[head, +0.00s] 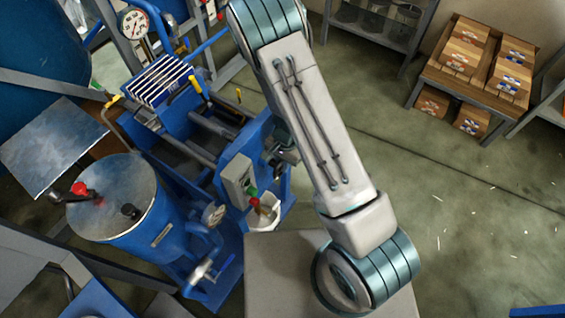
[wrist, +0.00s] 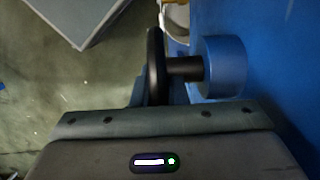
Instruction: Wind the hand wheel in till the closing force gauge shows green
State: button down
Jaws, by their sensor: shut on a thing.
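The black hand wheel (wrist: 155,65) shows nearly edge-on in the wrist view, on a dark shaft that runs into a round blue hub (wrist: 222,66). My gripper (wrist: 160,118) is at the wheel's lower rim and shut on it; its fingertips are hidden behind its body. In the head view my gripper (head: 284,152) is at the right end of the blue machine, partly covered by my arm, and the wheel cannot be made out. One round gauge (head: 134,24) is at the top left and another (head: 213,214) is by the blue tank. I cannot tell which shows closing force, and neither reading is legible.
The blue machine (head: 272,125) carries a stack of plates (head: 160,80). A blue tank (head: 150,235) stands left.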

jog(key=c, duration=1.4)
grip_release()
jog(key=shift+c, duration=0.2)
notch_tip(320, 180, up, 14)
jog(key=w+d, duration=0.1)
jog(key=shift+w+p, duration=0.3)
jog(key=shift+p, duration=0.05)
jog(key=shift+f, duration=0.15)
